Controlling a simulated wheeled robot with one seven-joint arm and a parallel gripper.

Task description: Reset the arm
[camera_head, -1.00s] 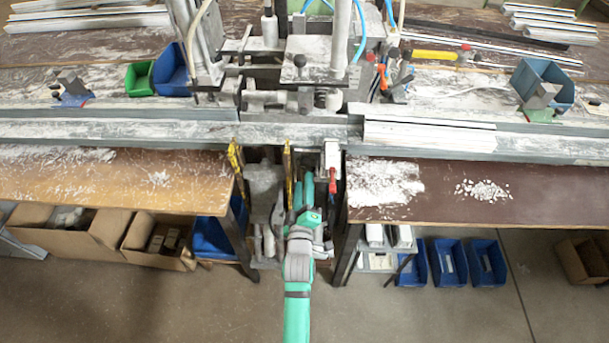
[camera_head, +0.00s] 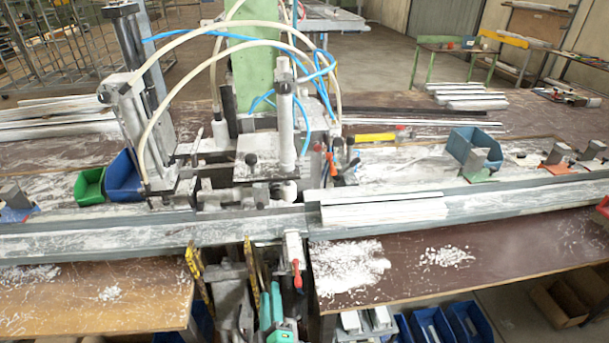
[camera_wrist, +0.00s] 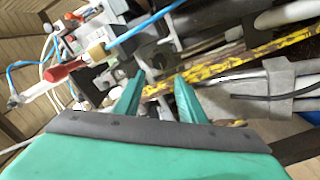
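My gripper (camera_head: 271,302) shows at the bottom centre of the head view, in front of the clamp bench, with most of my arm below the picture. In the wrist view my gripper's two green fingers (camera_wrist: 158,98) stand apart, with nothing visibly held between them. A worn yellow bar (camera_wrist: 235,62) passes beyond the fingertips; I cannot tell how far off it is. The clamp bench (camera_head: 110,237) has a long grey rail across the picture, with white profiles (camera_head: 385,210) lying on it right of centre.
A red-handled clamp (camera_head: 296,272) and yellow-black bars (camera_head: 195,268) stand close around my gripper. A red-handled part (camera_wrist: 65,72) is at the left in the wrist view. Brown tabletops (camera_head: 480,275) lie either side. Blue bins (camera_head: 465,322) are below right.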

